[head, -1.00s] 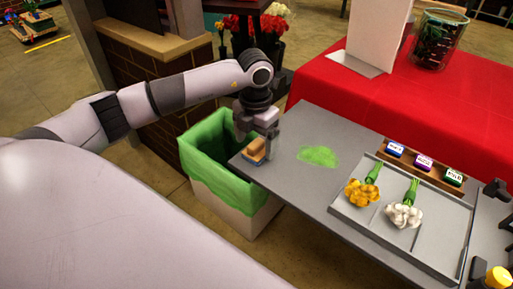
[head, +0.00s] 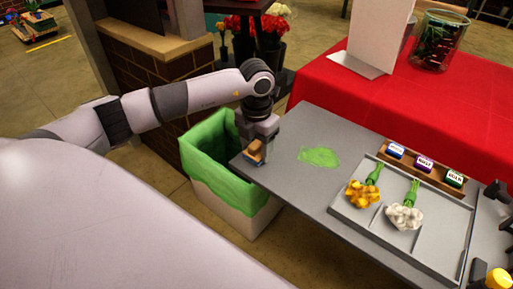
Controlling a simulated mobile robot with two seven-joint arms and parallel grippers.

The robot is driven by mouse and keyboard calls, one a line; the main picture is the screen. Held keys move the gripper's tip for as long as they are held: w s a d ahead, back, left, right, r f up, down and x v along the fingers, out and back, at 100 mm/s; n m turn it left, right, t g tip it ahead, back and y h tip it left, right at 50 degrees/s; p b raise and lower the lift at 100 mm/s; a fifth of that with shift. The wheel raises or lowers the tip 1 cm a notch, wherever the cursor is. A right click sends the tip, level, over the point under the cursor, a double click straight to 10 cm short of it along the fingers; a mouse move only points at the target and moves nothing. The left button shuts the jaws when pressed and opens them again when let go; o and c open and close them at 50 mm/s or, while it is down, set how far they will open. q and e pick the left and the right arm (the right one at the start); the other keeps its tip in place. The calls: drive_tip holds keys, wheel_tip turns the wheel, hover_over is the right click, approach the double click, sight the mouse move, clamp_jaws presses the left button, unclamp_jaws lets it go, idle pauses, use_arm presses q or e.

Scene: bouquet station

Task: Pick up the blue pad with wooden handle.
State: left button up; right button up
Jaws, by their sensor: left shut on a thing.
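The blue pad with wooden handle (head: 255,153) is at the left corner of the grey table in the head view. Its tan wooden top shows, with a little blue at its lower edge. My left gripper (head: 259,143) points down over it and is shut on it. The fingers hide part of the handle. I cannot tell whether the pad touches the table.
A bin with a green liner (head: 208,165) stands left of the grey table (head: 300,183). A green patch (head: 319,157) lies on the tabletop. A tray (head: 430,245) holds yellow (head: 362,194) and white flowers (head: 403,217). Small labelled blocks (head: 424,164) stand behind. A red-covered table (head: 370,105) is beyond.

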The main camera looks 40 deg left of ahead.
sight(256, 143)
use_arm(q)
wheel_tip(256, 143, up, 20)
idle(0.3)
drive_tip(key=shift+f, duration=0.15)
